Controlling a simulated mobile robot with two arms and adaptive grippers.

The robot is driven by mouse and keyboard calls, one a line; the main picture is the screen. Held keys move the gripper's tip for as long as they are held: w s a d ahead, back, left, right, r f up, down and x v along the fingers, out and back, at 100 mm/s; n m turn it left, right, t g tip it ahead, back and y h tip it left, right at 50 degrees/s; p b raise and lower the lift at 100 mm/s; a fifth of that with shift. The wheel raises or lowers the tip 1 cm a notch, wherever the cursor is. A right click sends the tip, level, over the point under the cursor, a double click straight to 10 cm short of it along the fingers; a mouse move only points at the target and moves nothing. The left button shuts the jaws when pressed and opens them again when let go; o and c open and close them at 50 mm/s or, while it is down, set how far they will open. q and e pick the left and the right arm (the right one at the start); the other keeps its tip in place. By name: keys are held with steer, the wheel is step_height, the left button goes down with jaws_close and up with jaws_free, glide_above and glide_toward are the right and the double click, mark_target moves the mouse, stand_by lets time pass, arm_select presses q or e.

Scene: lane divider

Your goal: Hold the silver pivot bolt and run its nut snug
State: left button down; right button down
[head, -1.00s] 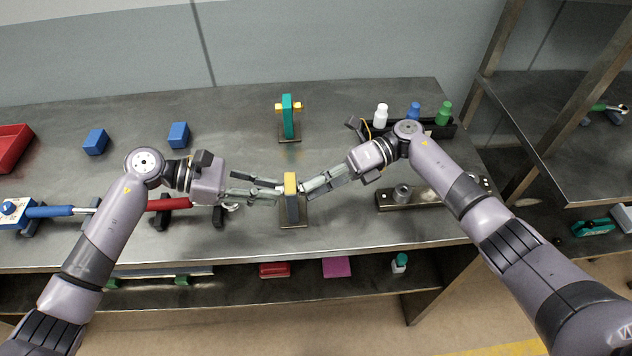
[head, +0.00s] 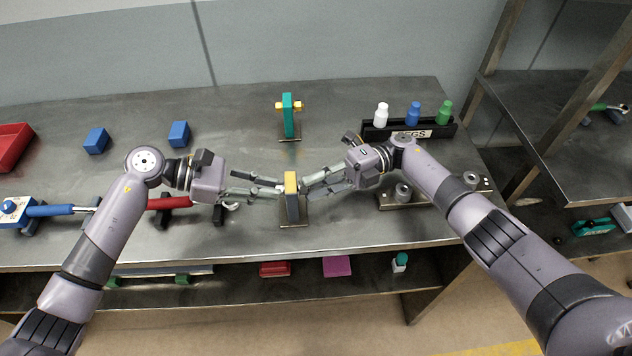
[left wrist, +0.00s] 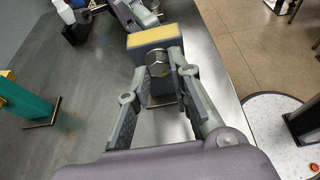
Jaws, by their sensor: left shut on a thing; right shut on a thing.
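A grey post with a yellow top (head: 291,183) stands upright on a small base plate near the middle of the bench. The silver pivot bolt (left wrist: 158,64) shows as a hex head on the post's near face in the left wrist view. My left gripper (head: 279,190) is shut on this bolt head from the left; its fingertips (left wrist: 159,72) sit either side of the head. My right gripper (head: 304,188) is at the post's right side, shut on what appears to be the nut. The nut itself is hidden by the right fingers.
A teal post with a yellow bolt (head: 288,115) stands behind. A black rack (head: 376,132) with white, blue and green bottles is at the back right. A metal plate with round fittings (head: 397,204) lies below my right arm. Blue blocks (head: 178,134) stand at the back left.

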steer(key=shift+w+d, duration=0.1)
steer(key=shift+d, duration=0.05)
steer(key=c, duration=1.7)
jaws_free()
steer(key=shift+o, duration=1.3)
steer(key=v, duration=0.6)
steer(key=shift+w+f, duration=0.1)
steer(key=shift+w, duration=0.05)
steer(key=shift+w+d, duration=0.15)
steer(key=shift+d, duration=0.4)
